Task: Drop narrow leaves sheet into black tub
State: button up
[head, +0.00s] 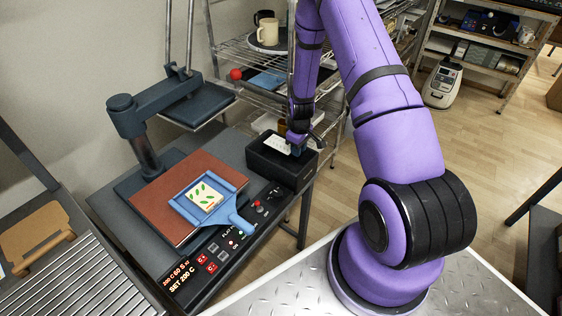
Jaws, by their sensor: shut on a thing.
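The black tub (265,167) stands at the right end of the press bench. My gripper (297,148) is over the tub, shut on a small pale sheet (276,144). The sheet lies over the tub's opening; its print is too small to read, and I cannot tell whether it touches the rim. A white piece with green leaves (205,197) lies in the blue frame (176,209) on the red-brown pad, apart from my gripper.
The heat press (150,112) has its upper plate swung aside to the back. A wire shelf (225,48) with mugs on a tray stands behind the tub. A control panel (222,250) runs along the bench front.

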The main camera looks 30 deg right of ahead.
jog(key=o, duration=1)
jog(key=shift+r, duration=0.1)
notch_tip(320, 180, up, 11)
jog(key=shift+f, duration=0.2)
